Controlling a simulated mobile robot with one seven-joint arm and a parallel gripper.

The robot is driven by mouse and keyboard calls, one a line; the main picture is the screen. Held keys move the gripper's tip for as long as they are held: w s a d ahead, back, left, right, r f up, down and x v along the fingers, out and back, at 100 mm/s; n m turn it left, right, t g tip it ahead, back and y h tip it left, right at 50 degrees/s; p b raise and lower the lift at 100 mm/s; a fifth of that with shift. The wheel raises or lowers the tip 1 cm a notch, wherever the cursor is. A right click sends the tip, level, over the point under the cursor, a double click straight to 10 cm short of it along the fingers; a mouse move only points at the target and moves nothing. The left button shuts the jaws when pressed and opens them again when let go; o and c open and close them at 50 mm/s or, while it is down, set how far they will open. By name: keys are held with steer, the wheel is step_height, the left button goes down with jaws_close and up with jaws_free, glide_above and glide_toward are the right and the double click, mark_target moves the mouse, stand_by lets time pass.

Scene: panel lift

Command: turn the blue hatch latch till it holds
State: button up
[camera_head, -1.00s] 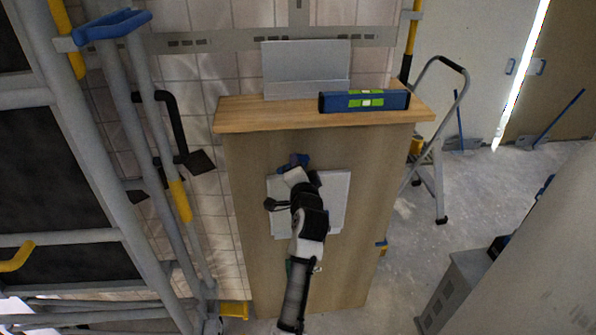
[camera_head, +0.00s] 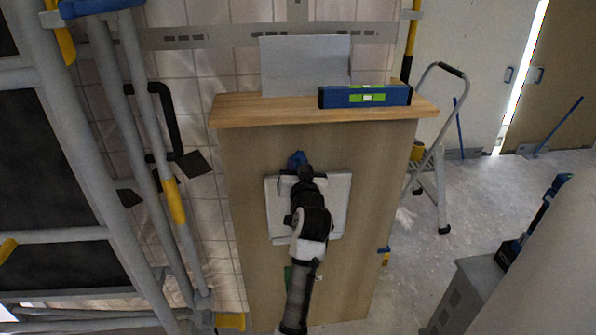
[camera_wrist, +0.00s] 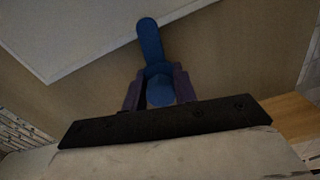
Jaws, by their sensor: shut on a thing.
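The blue hatch latch (camera_head: 297,159) is at the top edge of the white hatch panel (camera_head: 340,205), on the front of the wooden cabinet. My gripper (camera_head: 300,170) is at the latch, and my arm covers the middle of the panel. In the wrist view the latch (camera_wrist: 150,42) is a blue lever whose rounded end reaches over the edge of the white panel (camera_wrist: 80,30). My gripper (camera_wrist: 160,92) is shut on the latch near its base, one dark finger on each side.
The cabinet's wooden top (camera_head: 240,110) carries a blue spirit level (camera_head: 345,97) and a grey upright plate (camera_head: 300,65). Grey rails with yellow parts (camera_head: 170,200) stand at the left. A stepladder (camera_head: 440,180) stands at the right on open floor.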

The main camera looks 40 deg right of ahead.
steer(key=shift+n+b, duration=0.4)
steer(key=shift+n, duration=0.6)
steer(key=shift+r, duration=0.1)
steer(key=o, duration=1)
steer(key=shift+c, duration=0.2)
steer(key=b+v, duration=0.2)
steer(key=v, duration=1.2)
steer(key=shift+w, duration=0.1)
